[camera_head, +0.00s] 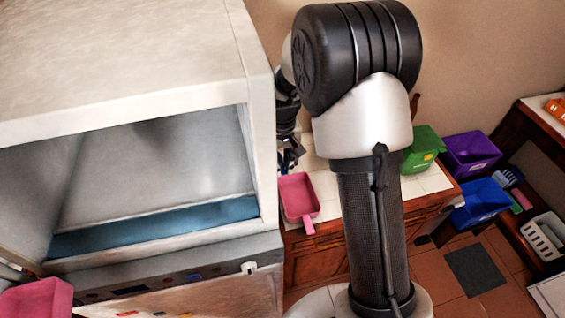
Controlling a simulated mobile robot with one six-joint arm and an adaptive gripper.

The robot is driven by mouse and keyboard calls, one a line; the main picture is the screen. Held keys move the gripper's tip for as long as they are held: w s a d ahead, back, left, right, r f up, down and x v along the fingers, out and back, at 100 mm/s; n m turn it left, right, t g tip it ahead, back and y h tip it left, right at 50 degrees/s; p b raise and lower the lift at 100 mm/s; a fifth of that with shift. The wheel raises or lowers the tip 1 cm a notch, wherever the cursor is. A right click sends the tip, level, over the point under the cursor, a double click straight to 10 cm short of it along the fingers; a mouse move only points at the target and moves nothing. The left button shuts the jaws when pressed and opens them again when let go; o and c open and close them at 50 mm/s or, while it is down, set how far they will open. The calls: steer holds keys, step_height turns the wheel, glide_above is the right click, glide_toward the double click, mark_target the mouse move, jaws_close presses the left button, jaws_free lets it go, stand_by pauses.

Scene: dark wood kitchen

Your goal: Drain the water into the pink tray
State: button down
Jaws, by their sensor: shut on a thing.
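A pink tray (298,197) with a short handle sits on the light-tiled counter, just right of the large white cabinet. I see no water, and I cannot tell whether the tray holds any. A second pink object (36,299), cut off by the picture edge, shows at the bottom left.
The white cabinet (110,75) with an open front fills the left side. A green bin (422,148) stands on the counter's right part. Purple (470,152) and blue (480,202) bins and a white basket (543,237) are at the right. Tiled floor lies between.

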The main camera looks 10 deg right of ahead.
steer(key=shift+d, duration=0.1)
steer(key=shift+w+d+n, duration=0.1)
steer(key=shift+d+n, duration=0.25)
steer(key=shift+n, duration=0.45)
steer(key=shift+w+d+n, duration=0.1)
steer(key=shift+d+n, duration=0.25)
steer(key=shift+n, duration=0.45)
steer(key=c, duration=1.6)
jaws_free()
steer(key=shift+s, duration=0.1)
step_height(320, 180, up, 12)
